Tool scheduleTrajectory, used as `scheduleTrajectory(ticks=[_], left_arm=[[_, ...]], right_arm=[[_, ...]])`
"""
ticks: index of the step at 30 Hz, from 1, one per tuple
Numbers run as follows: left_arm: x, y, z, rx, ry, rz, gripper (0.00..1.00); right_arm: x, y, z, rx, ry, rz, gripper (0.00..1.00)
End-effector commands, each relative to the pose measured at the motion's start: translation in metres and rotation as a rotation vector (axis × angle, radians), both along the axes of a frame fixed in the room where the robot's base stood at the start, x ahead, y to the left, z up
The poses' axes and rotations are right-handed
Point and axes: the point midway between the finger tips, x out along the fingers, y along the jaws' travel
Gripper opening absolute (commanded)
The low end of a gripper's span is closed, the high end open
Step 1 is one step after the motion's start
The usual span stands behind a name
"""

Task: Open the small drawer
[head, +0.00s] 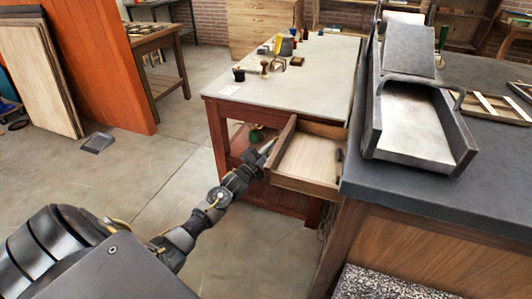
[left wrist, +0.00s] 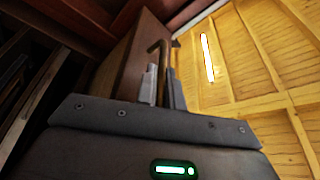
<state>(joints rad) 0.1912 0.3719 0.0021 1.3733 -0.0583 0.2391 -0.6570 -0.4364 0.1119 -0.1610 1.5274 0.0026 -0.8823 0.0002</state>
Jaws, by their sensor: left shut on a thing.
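The small drawer (head: 315,157) sticks out of the front of the light-topped wooden table (head: 305,80), its pale, bare inside showing from above. My left gripper (head: 266,153) is at the outer face of the drawer's front panel, at its left in the head view. In the left wrist view the two fingers (left wrist: 163,88) are closed around a thin brass handle (left wrist: 157,50) beside the brown drawer front (left wrist: 122,62). The fingertips are small and partly hidden in the head view. My right gripper is in neither view.
A dark counter (head: 440,190) with a heavy grey metal press (head: 415,115) stands close on the right of the drawer. Small tools stand on the table's far part. Bare concrete floor (head: 150,180) lies open to the left.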

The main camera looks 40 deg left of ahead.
Motion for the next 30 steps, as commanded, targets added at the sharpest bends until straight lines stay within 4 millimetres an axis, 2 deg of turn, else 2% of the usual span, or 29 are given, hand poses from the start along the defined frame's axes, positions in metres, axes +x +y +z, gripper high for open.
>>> scheduleTrajectory(ticks=[13,14,15,23,26,30], left_arm=[[0.001,0.000,0.000,-0.001,0.000,-0.007,0.00],[0.001,0.000,0.000,-0.001,0.000,-0.007,0.13],[0.001,0.001,0.001,-0.001,0.000,-0.006,0.18],[0.000,0.001,0.000,0.000,0.000,-0.005,0.18],[-0.005,0.001,-0.002,0.000,0.002,-0.005,0.18],[-0.025,0.002,-0.006,0.001,0.003,-0.005,0.18]], right_arm=[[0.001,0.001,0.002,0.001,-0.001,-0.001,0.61],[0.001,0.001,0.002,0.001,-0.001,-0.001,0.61],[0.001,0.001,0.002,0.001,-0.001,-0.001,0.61],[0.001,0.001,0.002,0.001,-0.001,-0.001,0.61],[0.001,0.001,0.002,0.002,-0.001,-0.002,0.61],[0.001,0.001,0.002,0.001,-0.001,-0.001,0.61]])
